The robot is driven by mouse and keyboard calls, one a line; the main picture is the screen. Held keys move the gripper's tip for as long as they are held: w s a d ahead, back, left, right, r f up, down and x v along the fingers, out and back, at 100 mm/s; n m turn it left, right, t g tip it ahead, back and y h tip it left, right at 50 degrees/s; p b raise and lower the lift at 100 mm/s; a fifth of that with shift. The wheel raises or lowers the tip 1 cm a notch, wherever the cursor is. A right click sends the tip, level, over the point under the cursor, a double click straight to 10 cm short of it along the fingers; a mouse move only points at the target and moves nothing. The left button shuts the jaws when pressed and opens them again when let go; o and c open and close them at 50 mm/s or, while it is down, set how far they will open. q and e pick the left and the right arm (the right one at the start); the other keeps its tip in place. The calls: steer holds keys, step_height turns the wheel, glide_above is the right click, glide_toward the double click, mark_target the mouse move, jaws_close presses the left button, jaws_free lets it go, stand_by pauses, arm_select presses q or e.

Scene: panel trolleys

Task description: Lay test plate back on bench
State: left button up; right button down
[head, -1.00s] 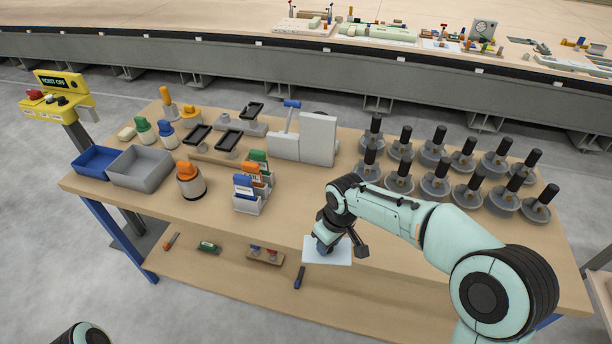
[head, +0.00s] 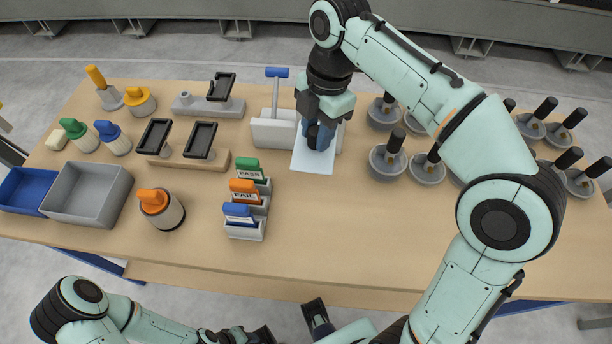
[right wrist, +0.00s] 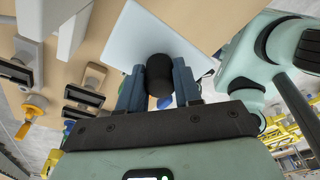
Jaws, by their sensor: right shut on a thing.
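The test plate (head: 313,162) is a thin pale blue-white sheet with a black knob. My right gripper (head: 318,138) is shut on that knob, and the plate is over the back middle of the bench (head: 340,222). In the right wrist view the black knob sits between the two blue-grey fingers (right wrist: 160,85), with the pale plate (right wrist: 145,38) beyond them. I cannot tell whether the plate touches the bench. Parts of my left arm show at the bottom of the head view; its gripper (head: 318,315) is partly cut off and its opening is unclear.
A grey block stand with a blue-topped handle (head: 272,130) is just left of the plate. Black-handled round weights (head: 388,158) stand to the right. PASS/FAIL card holders (head: 245,205), an orange-topped pot (head: 160,208) and a grey bin (head: 88,193) are left. The front middle is bare.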

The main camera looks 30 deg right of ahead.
steer(key=f+b, duration=0.1)
steer(key=f, duration=0.4)
steer(key=f+b, duration=0.1)
steer(key=f, duration=0.4)
steer(key=f+b, duration=0.1)
steer(key=f, duration=0.3)
steer(key=shift+s+f, duration=0.3)
steer(key=shift+f, duration=0.1)
arm_select(q)
steer(key=shift+s+f+b, duration=0.2)
steer(key=shift+f+b, duration=0.1)
steer(key=shift+f, duration=0.7)
steer(key=shift+s+f+b, duration=0.2)
steer(key=shift+f+b, duration=0.05)
steer(key=shift+f, duration=0.75)
arm_select(e)
steer(key=shift+f, duration=2.35)
steer(key=shift+f, duration=0.1)
steer(key=c, duration=0.8)
jaws_free()
arm_select(q)
step_height(320, 180, up, 2)
steer(key=shift+s+r+p, duration=0.1)
steer(key=shift+p, duration=1.05)
arm_select(e)
steer(key=r, duration=0.4)
steer(key=d+r, duration=0.1)
steer(key=r, duration=0.7)
steer(key=shift+w+d, duration=0.25)
steer(key=shift+d, duration=0.15)
